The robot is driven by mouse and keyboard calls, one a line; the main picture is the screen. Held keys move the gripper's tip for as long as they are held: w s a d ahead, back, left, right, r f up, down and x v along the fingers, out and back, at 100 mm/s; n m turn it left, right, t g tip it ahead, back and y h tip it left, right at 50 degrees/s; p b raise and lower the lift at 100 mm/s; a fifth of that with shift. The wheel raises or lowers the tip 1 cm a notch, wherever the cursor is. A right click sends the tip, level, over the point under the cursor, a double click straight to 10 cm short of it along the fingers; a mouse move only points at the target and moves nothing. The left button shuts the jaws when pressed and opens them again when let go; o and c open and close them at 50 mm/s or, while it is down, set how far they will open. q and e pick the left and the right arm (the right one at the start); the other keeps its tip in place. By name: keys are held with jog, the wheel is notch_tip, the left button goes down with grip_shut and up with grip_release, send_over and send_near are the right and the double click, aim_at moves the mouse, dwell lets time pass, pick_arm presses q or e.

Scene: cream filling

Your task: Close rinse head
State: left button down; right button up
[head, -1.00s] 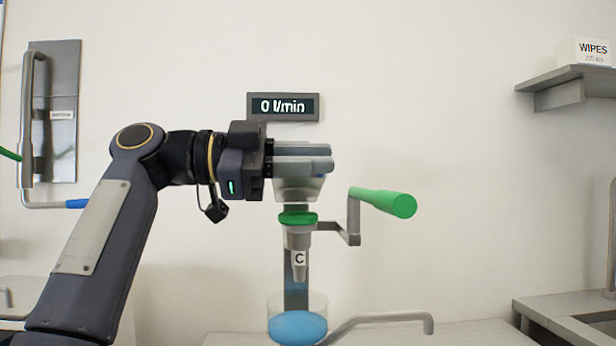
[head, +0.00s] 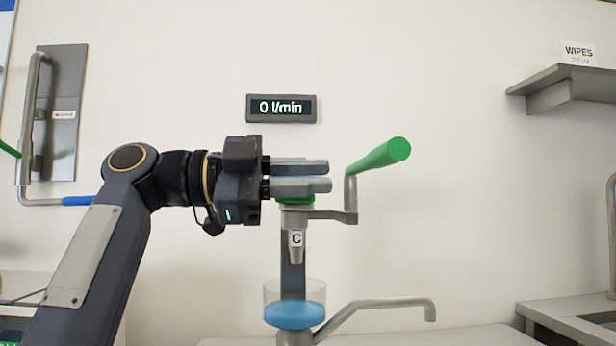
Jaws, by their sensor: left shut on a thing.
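The rinse fixture stands against the wall in the middle of the head view. It has a narrow nozzle (head: 296,240) labelled C, a green ring (head: 296,199) above it, and a crank with a green handle (head: 380,155) to the right. My left gripper (head: 326,176) comes in from the left, its fingers lying level just above the green ring. It is shut on the grey top part of the fixture, which the fingers now hide. My right gripper is not in view.
A display (head: 282,107) above reads 0 l/min. A clear cup with a blue bottom (head: 295,314) is below the nozzle. A grey spout (head: 380,304) reaches right. A wall panel with a bar handle (head: 36,120) is at left, a shelf (head: 570,85) at upper right.

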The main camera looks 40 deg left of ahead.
pick_arm(q)
jog(key=shift+w+f, duration=0.25)
jog(key=shift+f, duration=0.4)
jog(key=c, duration=1.5)
grip_release()
jog(key=shift+s, duration=0.15)
jog(key=shift+a, duration=0.2)
jog(key=v, duration=0.5)
jog(key=p+v, duration=0.1)
jog(key=v, duration=0.1)
jog(key=shift+s+a+r, duration=0.1)
jog(key=shift+s+r, duration=0.15)
jog(key=shift+s, duration=0.2)
